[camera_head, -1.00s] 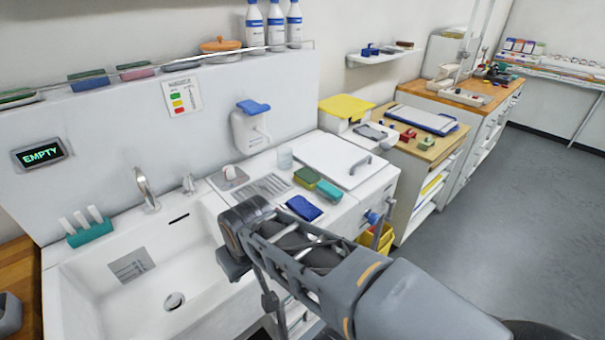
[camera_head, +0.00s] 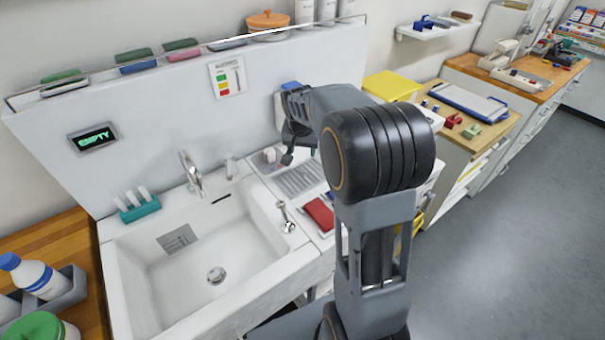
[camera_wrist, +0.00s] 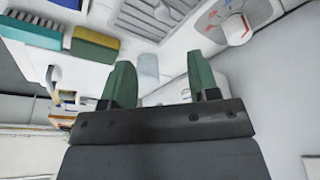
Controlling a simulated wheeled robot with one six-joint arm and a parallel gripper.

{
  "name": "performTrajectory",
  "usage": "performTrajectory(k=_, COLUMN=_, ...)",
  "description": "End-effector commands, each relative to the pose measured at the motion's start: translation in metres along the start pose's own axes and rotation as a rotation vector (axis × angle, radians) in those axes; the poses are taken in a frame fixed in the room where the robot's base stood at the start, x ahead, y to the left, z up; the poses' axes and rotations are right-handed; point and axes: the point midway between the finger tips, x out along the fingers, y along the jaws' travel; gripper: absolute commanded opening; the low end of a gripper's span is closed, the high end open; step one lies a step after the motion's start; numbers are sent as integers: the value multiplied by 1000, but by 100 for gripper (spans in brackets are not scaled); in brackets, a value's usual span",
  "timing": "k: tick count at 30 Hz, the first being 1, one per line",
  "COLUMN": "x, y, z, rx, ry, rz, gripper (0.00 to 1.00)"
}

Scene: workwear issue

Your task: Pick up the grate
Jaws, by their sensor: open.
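Two grey slotted pieces could be the grate, and I cannot tell which is meant. One is a square slotted plate (camera_head: 177,239) inside the white sink (camera_head: 135,290). The other is a longer ribbed panel (camera_head: 300,180) on the drainboard right of the basin; it also shows at the top of the wrist view (camera_wrist: 150,14). My gripper (camera_head: 289,157) hangs over the back of the drainboard, near the ribbed panel and partly hidden by my arm. In the wrist view its two green fingers (camera_wrist: 161,80) are apart with nothing held between them.
A faucet (camera_head: 192,172) and a teal holder (camera_head: 138,207) stand behind the basin. A red cloth-like item (camera_head: 319,214) lies near the ribbed panel. The wrist view shows a yellow-green sponge (camera_wrist: 95,48), a teal brush (camera_wrist: 33,30) and a clear cup (camera_wrist: 148,66). The backsplash (camera_head: 150,110) rises close behind.

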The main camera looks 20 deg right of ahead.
Motion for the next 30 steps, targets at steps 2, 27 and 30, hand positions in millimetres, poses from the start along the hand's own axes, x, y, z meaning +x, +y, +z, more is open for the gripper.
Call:
performTrajectory(k=2, x=16, y=0, z=0, rx=1, ry=-5, rz=3, gripper=55)
performTrajectory(k=27, x=110, y=-4, z=2, rx=-4, ry=-4, rz=1, gripper=55)
performTrajectory(k=30, x=117, y=-4, z=2, rx=-3, ry=-2, rz=0, gripper=55)
